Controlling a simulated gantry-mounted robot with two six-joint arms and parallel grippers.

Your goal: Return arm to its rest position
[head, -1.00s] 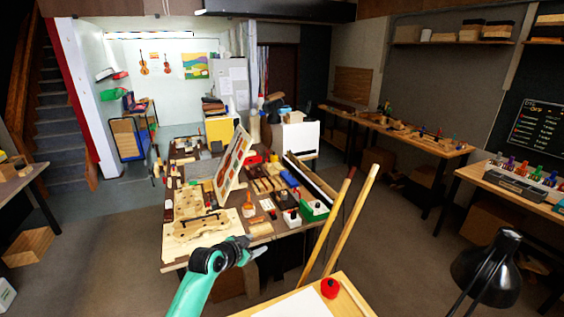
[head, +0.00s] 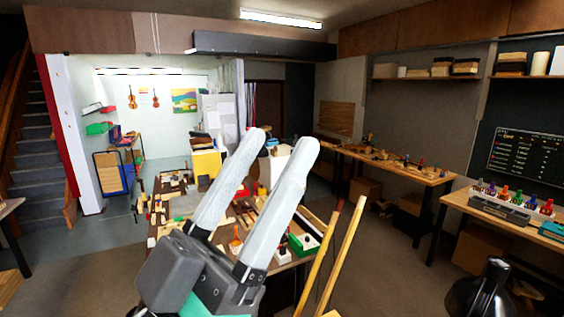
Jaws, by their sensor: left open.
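My left gripper (head: 280,148) is large in the middle of the head view, close to the camera. Its two pale grey fingers point up and are spread apart, with nothing between them. Its dark wrist (head: 190,275) is at the bottom left of centre. The gripper is raised in front of the violin bench (head: 157,228) and hides much of its middle. My right gripper is not in view.
Two wooden sticks (head: 341,257) lean up just right of the gripper. A black lamp (head: 488,292) stands at the bottom right. Side benches (head: 395,165) run along the right wall. Bare floor (head: 385,262) lies between.

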